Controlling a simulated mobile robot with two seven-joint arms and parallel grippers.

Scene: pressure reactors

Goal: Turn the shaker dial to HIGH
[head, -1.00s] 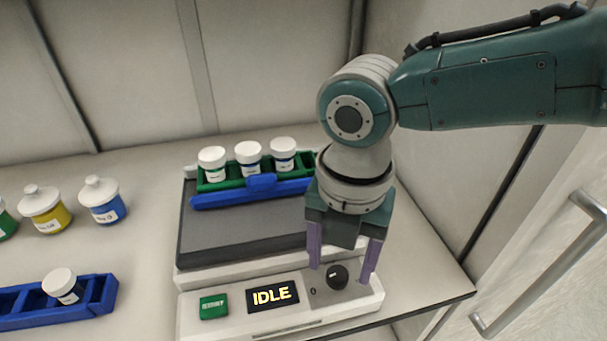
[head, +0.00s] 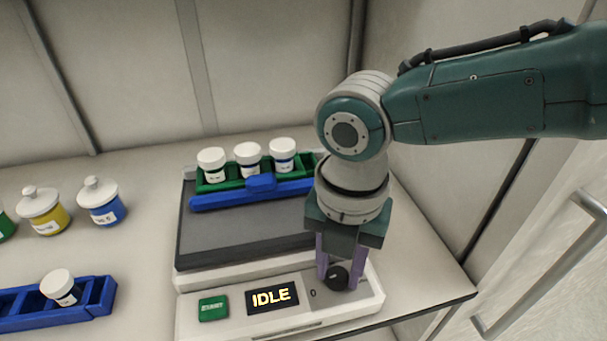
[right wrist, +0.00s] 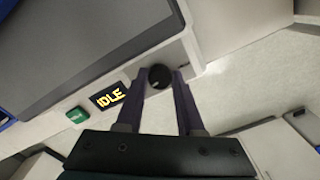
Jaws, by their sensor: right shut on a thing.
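The shaker (head: 225,239) is a white unit with a dark grey platform. Its front panel has a green START button (head: 213,308), a display (head: 272,298) reading IDLE, and a round black dial (head: 336,278) with a "0" mark to its left. My right gripper (head: 338,280) points down at the panel and is shut on the dial, one finger on each side. In the right wrist view the dial (right wrist: 160,77) sits between the fingertips. The dial's pointer is too small to read surely. My left gripper is not in view.
A green rack (head: 238,178) with three white-capped jars and a blue bar stands on the platform. Several jars, one of them yellow (head: 42,213), and a blue rack (head: 95,296) stand at the left. A door handle (head: 545,265) is at the right.

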